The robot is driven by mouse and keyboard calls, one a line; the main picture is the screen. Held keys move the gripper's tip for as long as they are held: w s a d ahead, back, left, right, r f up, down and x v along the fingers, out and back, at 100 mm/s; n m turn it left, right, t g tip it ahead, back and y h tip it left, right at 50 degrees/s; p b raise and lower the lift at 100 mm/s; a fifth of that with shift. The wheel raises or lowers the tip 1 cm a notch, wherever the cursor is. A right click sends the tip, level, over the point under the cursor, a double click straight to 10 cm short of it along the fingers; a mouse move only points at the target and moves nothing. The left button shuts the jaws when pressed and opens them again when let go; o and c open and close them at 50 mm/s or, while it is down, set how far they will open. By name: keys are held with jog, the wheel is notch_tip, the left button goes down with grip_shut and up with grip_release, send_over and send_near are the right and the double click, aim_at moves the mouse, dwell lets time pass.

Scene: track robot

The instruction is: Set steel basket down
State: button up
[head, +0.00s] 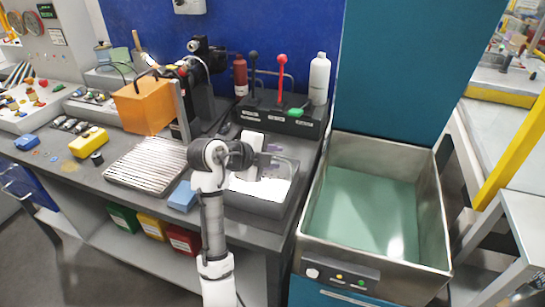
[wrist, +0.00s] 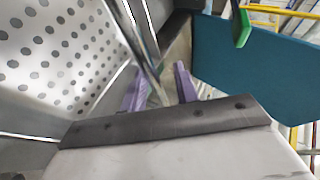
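My gripper (wrist: 160,86) shows in the wrist view as two purple fingers standing apart, with a gap between them. The steel basket (wrist: 62,50) fills the left of that view as a bright wall full of round holes. A shiny steel bar (wrist: 141,45), which looks like its handle, runs down toward the gap between the fingers. I cannot tell whether it touches a finger. In the head view my gripper (head: 268,162) is low over a grey open container (head: 258,207) with a bright white inside. My arm hides part of it, and the basket's underside is hidden.
A steel tank (head: 437,205) with a green floor or liquid stands to the right. A ribbed tray (head: 148,163) and a blue block (head: 182,196) lie to the left. An orange box (head: 145,105) is behind them.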

jog(key=b+v, duration=0.3)
jog(key=v, duration=0.9)
jog(key=shift+r, duration=0.15)
